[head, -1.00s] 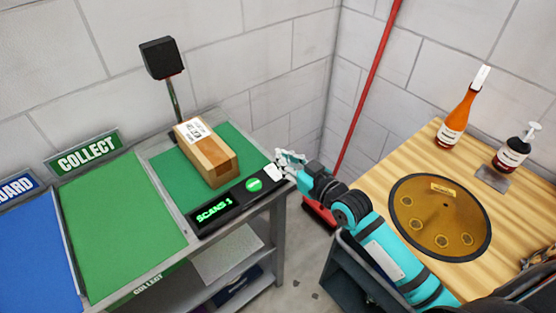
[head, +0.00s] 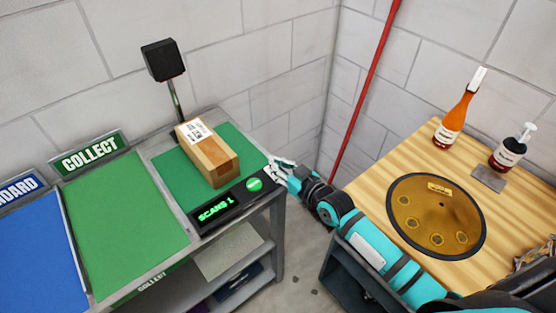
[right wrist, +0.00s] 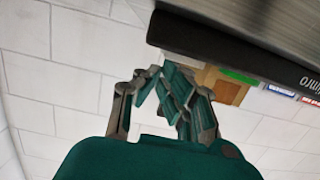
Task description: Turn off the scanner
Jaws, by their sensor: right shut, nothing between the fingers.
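The scanner has a black head (head: 163,60) on a post at the back of the bench and a black panel (head: 230,200) along the front edge. The panel's display (head: 215,211) reads "SCANS 1" in green, and its round button (head: 254,184) is lit green. My right gripper (head: 272,170) is shut and empty, just right of the button at the panel's right end; I cannot tell whether it touches the panel. In the right wrist view its fingers (right wrist: 167,95) sit below a dark edge. My left gripper is not in view.
A labelled cardboard box (head: 210,158) lies on the green mat behind the panel; it also shows in the right wrist view (right wrist: 226,88). Green and blue mats lie left. A wooden table (head: 380,190) with a bronze disc (head: 437,222) and two bottles stands right, across a gap.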

